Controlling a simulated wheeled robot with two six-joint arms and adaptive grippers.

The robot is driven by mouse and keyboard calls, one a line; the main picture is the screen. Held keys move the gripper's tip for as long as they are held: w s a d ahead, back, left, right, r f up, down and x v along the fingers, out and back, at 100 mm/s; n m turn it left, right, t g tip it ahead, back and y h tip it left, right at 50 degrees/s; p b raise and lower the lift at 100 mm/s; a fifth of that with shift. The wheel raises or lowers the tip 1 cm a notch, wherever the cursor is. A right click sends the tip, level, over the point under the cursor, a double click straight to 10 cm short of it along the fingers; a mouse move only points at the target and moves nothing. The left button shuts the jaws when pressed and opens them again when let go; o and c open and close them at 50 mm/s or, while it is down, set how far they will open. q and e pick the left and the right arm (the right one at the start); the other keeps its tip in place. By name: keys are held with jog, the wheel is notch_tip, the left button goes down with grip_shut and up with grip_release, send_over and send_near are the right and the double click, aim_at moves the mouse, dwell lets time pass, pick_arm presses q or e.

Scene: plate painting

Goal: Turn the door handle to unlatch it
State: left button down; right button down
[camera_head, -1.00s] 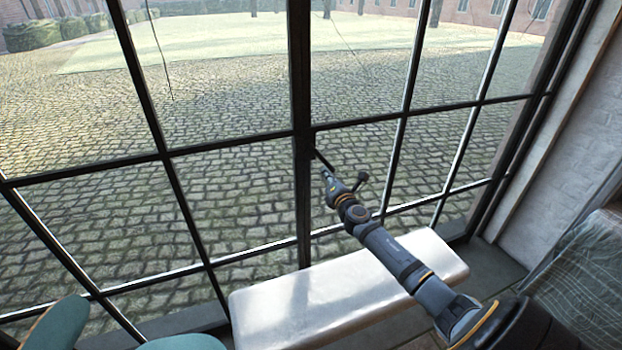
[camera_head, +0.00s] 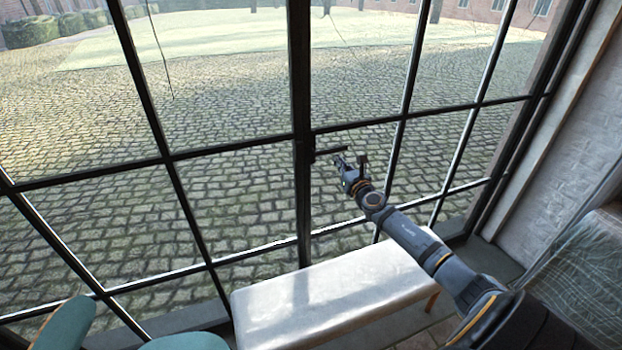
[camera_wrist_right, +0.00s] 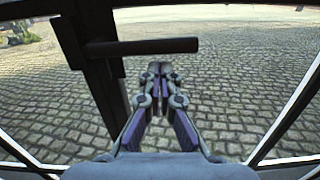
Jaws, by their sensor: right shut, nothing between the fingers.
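The door handle (camera_head: 328,151) is a dark lever on the dark upright of the glazed metal door, sticking out level to the right. In the right wrist view the handle (camera_wrist_right: 150,46) crosses the upper part of the picture as a level bar. My right gripper (camera_head: 338,160) is shut and empty near the handle's free end. In the wrist view its closed fingertips (camera_wrist_right: 160,68) lie just below the bar, with a gap showing between them. My left gripper is not in view.
A pale-topped bench (camera_head: 335,290) stands low in front of the door, under my right arm. Teal chair parts (camera_head: 62,322) are at the lower left. A white brick wall (camera_head: 590,150) and a clear-covered item (camera_head: 590,260) are at the right.

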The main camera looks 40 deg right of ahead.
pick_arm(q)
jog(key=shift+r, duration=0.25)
pick_arm(e)
jog(key=shift+d+r, duration=0.1)
jog(key=shift+r, duration=0.3)
